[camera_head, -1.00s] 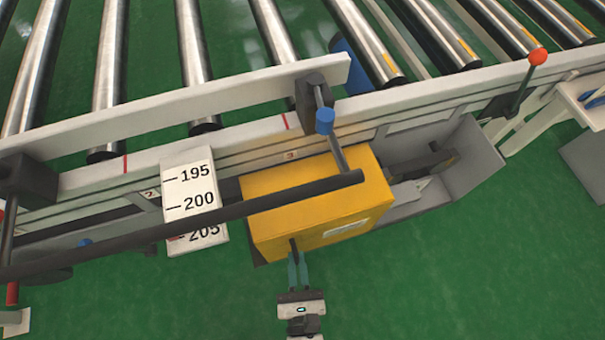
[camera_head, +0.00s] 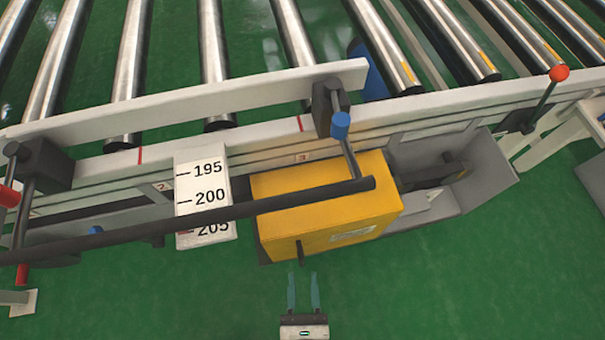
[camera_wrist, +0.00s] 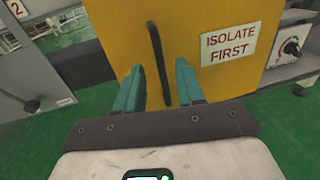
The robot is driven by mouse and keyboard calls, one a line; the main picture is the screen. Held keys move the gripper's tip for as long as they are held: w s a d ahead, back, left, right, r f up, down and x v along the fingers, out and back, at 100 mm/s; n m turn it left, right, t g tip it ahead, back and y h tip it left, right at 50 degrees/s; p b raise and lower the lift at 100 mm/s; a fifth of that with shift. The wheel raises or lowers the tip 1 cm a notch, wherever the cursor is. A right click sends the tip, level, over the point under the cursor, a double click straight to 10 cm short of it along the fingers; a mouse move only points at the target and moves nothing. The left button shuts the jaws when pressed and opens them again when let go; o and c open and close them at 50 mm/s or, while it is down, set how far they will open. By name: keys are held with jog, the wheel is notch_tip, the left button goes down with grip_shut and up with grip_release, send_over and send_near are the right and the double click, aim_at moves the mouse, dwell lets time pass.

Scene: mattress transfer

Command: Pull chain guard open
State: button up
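The chain guard is a yellow box (camera_head: 325,210) on the near side of the conveyor frame. It covers the left part of a grey housing (camera_head: 486,175), whose right part is uncovered. A thin dark handle (camera_head: 300,252) stands out from the guard's front face. My gripper (camera_head: 303,282) is open and empty, in front of and below the handle, apart from it. In the wrist view, the guard (camera_wrist: 215,80) fills the middle and the handle (camera_wrist: 160,62) shows between my two spread teal fingers. An "ISOLATE FIRST" label (camera_wrist: 229,44) is on the guard.
A dark bar (camera_head: 130,240) runs across above the guard. A scale plate (camera_head: 204,200) marked 195 to 205 stands to its left. A red-knobbed lever (camera_head: 540,105) is at the right. The green floor in front is clear.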

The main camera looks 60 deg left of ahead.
jog(key=v, duration=0.7)
dwell(0.5)
jog(key=w+d+f+n+g+h, duration=0.1)
jog(key=w+d+n+g+h, duration=0.3)
jog(key=d+n, duration=0.55)
jog(key=w+d+f+n+g+h, duration=0.15)
jog(key=d+n+g+h, duration=0.45)
jog(key=n, duration=0.6)
jog(key=w+d+r+n+t+h, duration=0.1)
jog(key=d+r+h, duration=0.2)
jog(key=d, duration=0.4)
jog(key=d+r+n+t+h, duration=0.1)
jog(key=d+r+h, duration=0.25)
jog(key=d, duration=0.45)
notch_tip(320, 180, up, 15)
jog(key=p, duration=1.5)
jog(key=shift+a+y, duration=0.2)
jog(key=shift+y, duration=0.25)
